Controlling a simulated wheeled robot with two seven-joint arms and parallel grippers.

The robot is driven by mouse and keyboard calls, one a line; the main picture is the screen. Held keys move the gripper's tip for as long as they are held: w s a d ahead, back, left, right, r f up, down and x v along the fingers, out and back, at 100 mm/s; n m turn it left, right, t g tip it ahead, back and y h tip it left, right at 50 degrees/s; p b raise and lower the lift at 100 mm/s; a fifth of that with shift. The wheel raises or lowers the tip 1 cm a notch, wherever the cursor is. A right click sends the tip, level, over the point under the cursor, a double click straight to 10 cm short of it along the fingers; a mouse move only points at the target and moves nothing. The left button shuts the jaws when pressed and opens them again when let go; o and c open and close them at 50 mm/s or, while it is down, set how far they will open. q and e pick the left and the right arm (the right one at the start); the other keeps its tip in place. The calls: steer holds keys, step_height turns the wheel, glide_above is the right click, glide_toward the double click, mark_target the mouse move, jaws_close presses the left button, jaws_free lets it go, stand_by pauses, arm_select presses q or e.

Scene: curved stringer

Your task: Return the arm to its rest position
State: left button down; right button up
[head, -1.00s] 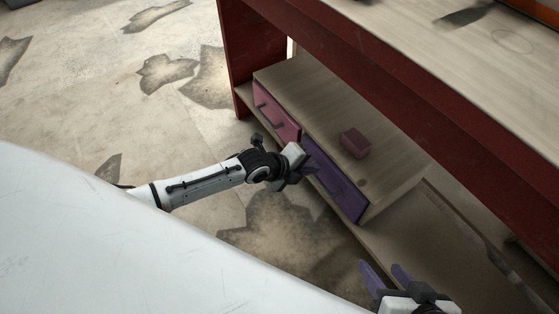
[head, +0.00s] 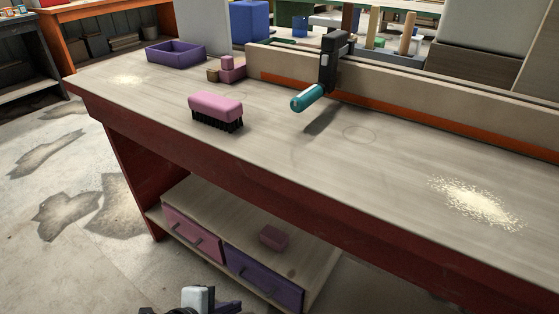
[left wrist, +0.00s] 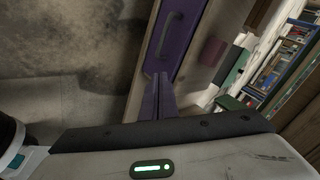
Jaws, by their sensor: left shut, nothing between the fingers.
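My left gripper (head: 228,306) shows at the bottom edge of the head view, in front of the shelf drawers and apart from them. Most of its arm is cut off below the frame. In the left wrist view its two purple fingers (left wrist: 158,97) are together with nothing between them, pointing toward the purple drawer (left wrist: 172,35). My right gripper is not in view now.
The red-sided workbench (head: 300,165) holds a pink brush (head: 215,107), a purple tray (head: 176,53) and a teal-handled tool (head: 308,97). Below are a pink drawer (head: 192,234), a purple drawer (head: 262,280) and a pink block (head: 273,237). Floor at left is clear.

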arm_select(q)
steer(key=s+a+r+n+g+y, duration=0.25)
steer(key=s+a+n, duration=0.25)
steer(key=s+n, duration=0.3)
steer(key=s+a+r+n+g+y, duration=0.15)
steer(key=s+a+r+n, duration=0.3)
steer(key=s+n, duration=0.45)
steer(key=w+d+f+t+h, duration=0.35)
steer(key=w+d+t, duration=0.25)
steer(key=d, duration=0.2)
step_height(320, 180, up, 10)
steer(key=s+a+y+p, duration=0.1)
steer(key=p, duration=1.7)
steer(key=shift+a+g, duration=0.3)
steer(key=shift+a, duration=0.05)
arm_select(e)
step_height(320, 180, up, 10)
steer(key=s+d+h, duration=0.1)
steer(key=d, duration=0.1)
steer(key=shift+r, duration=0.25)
arm_select(q)
steer(key=shift+f, duration=0.15)
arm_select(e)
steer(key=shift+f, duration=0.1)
